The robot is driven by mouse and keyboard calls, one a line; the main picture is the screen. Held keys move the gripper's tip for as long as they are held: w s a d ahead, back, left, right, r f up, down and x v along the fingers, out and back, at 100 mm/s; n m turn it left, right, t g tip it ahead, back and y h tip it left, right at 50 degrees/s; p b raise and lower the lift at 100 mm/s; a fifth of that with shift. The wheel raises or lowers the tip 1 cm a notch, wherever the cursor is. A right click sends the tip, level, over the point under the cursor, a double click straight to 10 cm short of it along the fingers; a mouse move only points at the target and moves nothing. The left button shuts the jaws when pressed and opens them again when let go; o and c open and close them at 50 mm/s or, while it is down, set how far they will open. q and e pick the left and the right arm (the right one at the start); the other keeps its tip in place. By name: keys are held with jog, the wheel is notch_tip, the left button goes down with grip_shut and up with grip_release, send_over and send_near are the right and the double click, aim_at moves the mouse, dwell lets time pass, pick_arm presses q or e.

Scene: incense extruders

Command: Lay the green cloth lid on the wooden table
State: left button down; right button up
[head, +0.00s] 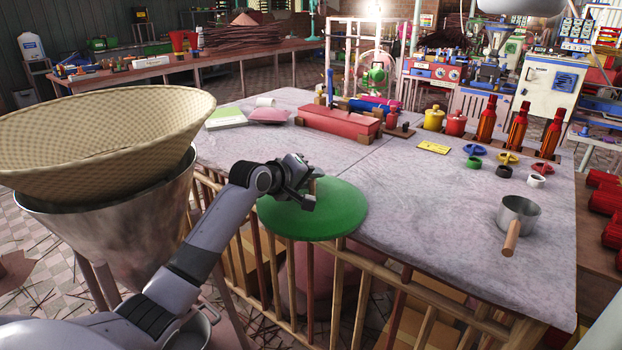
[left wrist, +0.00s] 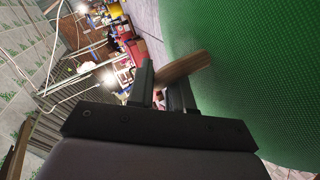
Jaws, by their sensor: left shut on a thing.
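The green cloth lid (head: 325,212) is a round green disc at the left front edge of the wooden table (head: 420,215), partly out over the edge. Whether it touches the tabletop, I cannot tell. My left gripper (head: 310,190) is at the lid's upper side, shut on its small wooden handle. In the left wrist view the fingers (left wrist: 160,92) close on the brown wooden handle (left wrist: 188,67), and the green woven surface (left wrist: 250,70) fills the right side. My right gripper does not show.
A large metal pot with a woven basket (head: 100,140) stands at the left. A red box (head: 340,122), bottles (head: 517,125), small coloured rings (head: 505,172) and a saucepan (head: 518,212) stand on the table. The table's middle is clear.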

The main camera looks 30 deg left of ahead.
pick_arm(q)
jog(key=shift+f, duration=0.1)
jog(key=c, duration=1)
grip_release()
